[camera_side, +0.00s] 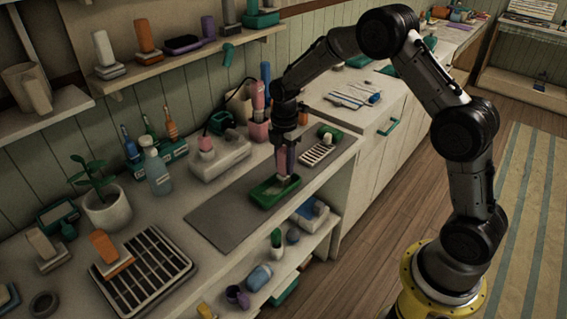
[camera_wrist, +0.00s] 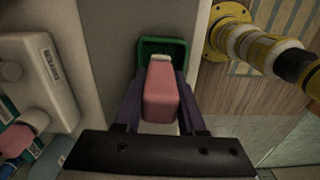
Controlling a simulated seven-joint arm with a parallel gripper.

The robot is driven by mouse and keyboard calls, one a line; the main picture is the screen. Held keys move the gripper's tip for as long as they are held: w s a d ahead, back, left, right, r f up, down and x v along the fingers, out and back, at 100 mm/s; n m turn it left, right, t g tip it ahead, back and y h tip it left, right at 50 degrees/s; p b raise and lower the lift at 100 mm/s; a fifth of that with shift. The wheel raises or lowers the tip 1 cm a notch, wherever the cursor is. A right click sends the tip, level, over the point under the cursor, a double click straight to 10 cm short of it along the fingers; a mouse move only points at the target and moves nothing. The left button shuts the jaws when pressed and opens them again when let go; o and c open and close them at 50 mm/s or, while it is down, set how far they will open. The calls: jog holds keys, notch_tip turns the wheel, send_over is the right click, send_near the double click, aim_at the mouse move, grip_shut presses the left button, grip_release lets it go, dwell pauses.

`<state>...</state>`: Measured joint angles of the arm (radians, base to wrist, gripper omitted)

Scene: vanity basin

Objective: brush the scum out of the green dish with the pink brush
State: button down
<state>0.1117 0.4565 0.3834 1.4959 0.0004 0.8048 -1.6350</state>
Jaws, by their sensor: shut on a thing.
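The green dish (camera_side: 275,191) sits on the grey mat on the counter; the wrist view shows it too (camera_wrist: 176,46). The pink brush (camera_side: 281,160) stands roughly upright in my gripper (camera_side: 291,139), its lower end down at the dish. In the wrist view the pink handle (camera_wrist: 161,92) fills the gap between the two purple fingers of my gripper (camera_wrist: 160,104). The handle and fingers hide much of the dish's inside, so the scum cannot be made out clearly. Whether the bristles touch the dish floor cannot be told.
The grey mat (camera_side: 215,218) has free room left of the dish. A white holder (camera_side: 220,158) stands behind it, with a slotted tray (camera_side: 318,153) to the right. The counter's front edge is close.

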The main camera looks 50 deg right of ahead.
jog(key=shift+a, duration=1.85)
jog(key=shift+w+a+r, duration=0.1)
jog(key=shift+w+a, duration=0.05)
jog(key=shift+a, duration=1.6)
jog(key=shift+d, duration=1.85)
jog(key=shift+d, duration=0.1)
jog(key=shift+s+d, duration=0.2)
jog(key=shift+d, duration=1.5)
